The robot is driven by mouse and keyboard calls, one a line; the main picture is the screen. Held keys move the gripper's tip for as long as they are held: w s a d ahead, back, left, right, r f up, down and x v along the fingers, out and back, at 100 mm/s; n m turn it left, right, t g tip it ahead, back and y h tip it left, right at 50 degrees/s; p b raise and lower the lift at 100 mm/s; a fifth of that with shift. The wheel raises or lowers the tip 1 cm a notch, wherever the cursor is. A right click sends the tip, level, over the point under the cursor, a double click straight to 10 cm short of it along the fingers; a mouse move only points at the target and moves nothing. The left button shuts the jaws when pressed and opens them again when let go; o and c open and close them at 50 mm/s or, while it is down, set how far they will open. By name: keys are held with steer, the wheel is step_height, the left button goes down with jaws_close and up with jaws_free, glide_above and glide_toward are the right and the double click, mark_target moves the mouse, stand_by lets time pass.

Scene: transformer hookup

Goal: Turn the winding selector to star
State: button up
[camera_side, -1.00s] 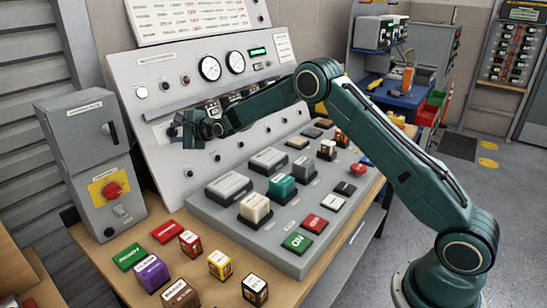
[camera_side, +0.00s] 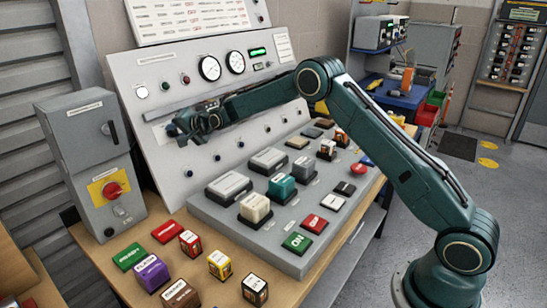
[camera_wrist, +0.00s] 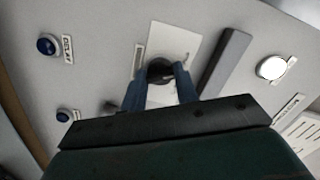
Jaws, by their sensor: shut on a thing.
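The winding selector, a black round knob (camera_wrist: 160,69) on a white plate (camera_wrist: 174,44), sits on the sloping grey panel in the wrist view. My gripper (camera_wrist: 160,84) has its two blue-grey fingers on either side of the knob and is shut on it. The fingers and gripper body cover the lower part of the plate, and I cannot read its markings or the pointer direction. In the side view my gripper (camera_side: 183,130) is at the left part of the panel (camera_side: 140,77) and hides the knob.
A grey bar (camera_wrist: 226,62) and a lit white lamp (camera_wrist: 271,67) are beside the plate. Blue sockets (camera_wrist: 46,44) lie on its other side. Blocks and pads (camera_side: 282,186) cover the bench below.

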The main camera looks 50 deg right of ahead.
steer(key=shift+n, duration=1.2)
steer(key=o, duration=1)
steer(key=shift+r+v, duration=0.2)
steer(key=shift+v, duration=6.7)
steer(key=shift+w+a, duration=0.1)
